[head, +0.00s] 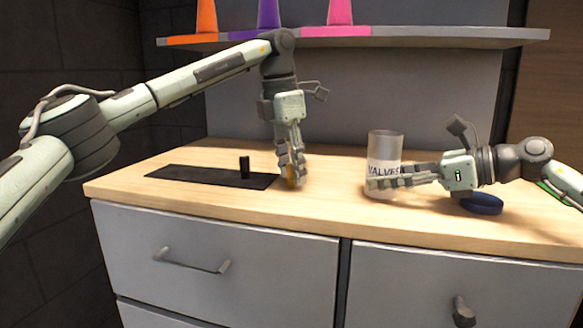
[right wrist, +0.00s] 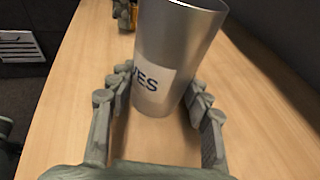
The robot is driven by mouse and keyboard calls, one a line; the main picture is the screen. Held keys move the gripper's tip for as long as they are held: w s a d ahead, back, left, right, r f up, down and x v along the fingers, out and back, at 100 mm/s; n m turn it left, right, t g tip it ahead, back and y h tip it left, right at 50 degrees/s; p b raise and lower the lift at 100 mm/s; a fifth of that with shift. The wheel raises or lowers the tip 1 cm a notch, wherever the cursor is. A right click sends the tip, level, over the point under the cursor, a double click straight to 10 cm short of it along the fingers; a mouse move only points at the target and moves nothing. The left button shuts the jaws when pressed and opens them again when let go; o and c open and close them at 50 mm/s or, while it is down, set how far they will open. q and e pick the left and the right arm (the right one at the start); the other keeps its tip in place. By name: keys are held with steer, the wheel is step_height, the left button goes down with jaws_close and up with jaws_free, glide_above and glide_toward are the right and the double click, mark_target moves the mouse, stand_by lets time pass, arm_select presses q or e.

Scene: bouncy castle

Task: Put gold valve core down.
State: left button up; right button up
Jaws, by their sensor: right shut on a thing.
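A small gold-orange piece, which looks like the gold valve core (head: 291,182), is low at the fingers of my left gripper (head: 293,178), just off the right end of the black mat. The fingers partly hide it, and I cannot tell whether they grip it or stand around it. My right gripper (head: 388,182) is shut on the metal cup labelled VALVES (head: 385,148). The cup also shows between the fingers in the right wrist view (right wrist: 172,60), with its inside hidden.
A black mat (head: 205,175) lies on the wooden counter (head: 335,215), with a small black upright piece (head: 244,167) on it. A dark blue round object (head: 482,204) sits below my right wrist. Orange, purple and pink cones (head: 341,15) stand on the shelf behind. Counter between my grippers is clear.

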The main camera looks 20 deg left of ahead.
arm_select(q)
steer(key=shift+r, duration=0.1)
step_height(320, 180, up, 11)
steer(key=s+a, duration=0.1)
steer(key=shift+o, duration=0.6)
steer(key=shift+s+r, duration=0.1)
steer(key=shift+r, duration=0.3)
steer(key=s+d+f+m+t+y, duration=0.2)
steer(key=d+m+y, duration=0.2)
steer(key=m, duration=1.4)
steer(key=x, duration=1.1)
steer(key=shift+w+a+f, duration=0.1)
steer(key=shift+a+f, duration=0.05)
steer(key=shift+f, duration=0.05)
jaws_close()
